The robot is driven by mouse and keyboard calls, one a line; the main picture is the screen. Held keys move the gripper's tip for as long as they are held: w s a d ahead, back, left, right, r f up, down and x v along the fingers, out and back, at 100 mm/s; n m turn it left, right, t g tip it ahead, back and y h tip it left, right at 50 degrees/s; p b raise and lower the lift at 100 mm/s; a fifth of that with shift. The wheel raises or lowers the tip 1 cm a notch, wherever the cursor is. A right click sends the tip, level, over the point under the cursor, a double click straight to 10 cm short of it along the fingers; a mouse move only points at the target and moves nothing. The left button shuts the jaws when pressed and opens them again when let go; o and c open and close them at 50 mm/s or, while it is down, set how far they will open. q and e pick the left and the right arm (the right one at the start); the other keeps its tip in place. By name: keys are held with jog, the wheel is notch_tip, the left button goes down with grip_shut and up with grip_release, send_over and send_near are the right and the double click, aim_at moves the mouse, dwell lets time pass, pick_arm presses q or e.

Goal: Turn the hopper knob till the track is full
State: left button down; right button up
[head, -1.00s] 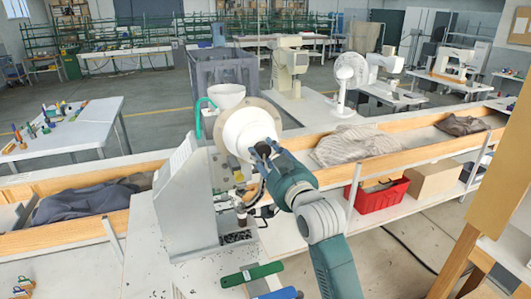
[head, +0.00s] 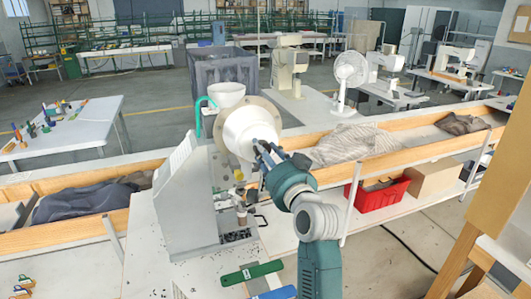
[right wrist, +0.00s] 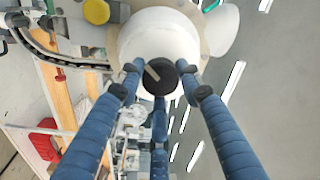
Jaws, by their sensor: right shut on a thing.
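The eyelet press (head: 180,205) is a grey housing on the white bench, with a white round hopper (head: 240,128) on its upper right side. The hopper knob (right wrist: 160,78) is black with a pale mark and sits at the middle of the white hopper (right wrist: 150,30) in the right wrist view. My right gripper (head: 264,152) is at the hopper's front, its blue fingers (right wrist: 160,92) closed around the knob. In the right wrist view a dark curved track (right wrist: 40,50) runs at upper left; how full it is cannot be told. My left gripper is not in view.
A white funnel (head: 227,93) stands above the hopper. Small dark pieces lie in a tray (head: 237,237) and scattered on the bench. A green-handled tool (head: 251,273) and a blue one (head: 275,293) lie in front. A red crate (head: 377,194) is at right.

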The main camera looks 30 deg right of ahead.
jog(key=shift+r+m, duration=0.2)
jog(key=shift+m, duration=0.1)
jog(key=o, duration=1.1)
jog(key=shift+o, duration=0.2)
jog(key=shift+w+f, duration=0.15)
jog(key=v, duration=0.7)
jog(key=shift+s, duration=0.3)
jog(key=shift+w+f, duration=0.1)
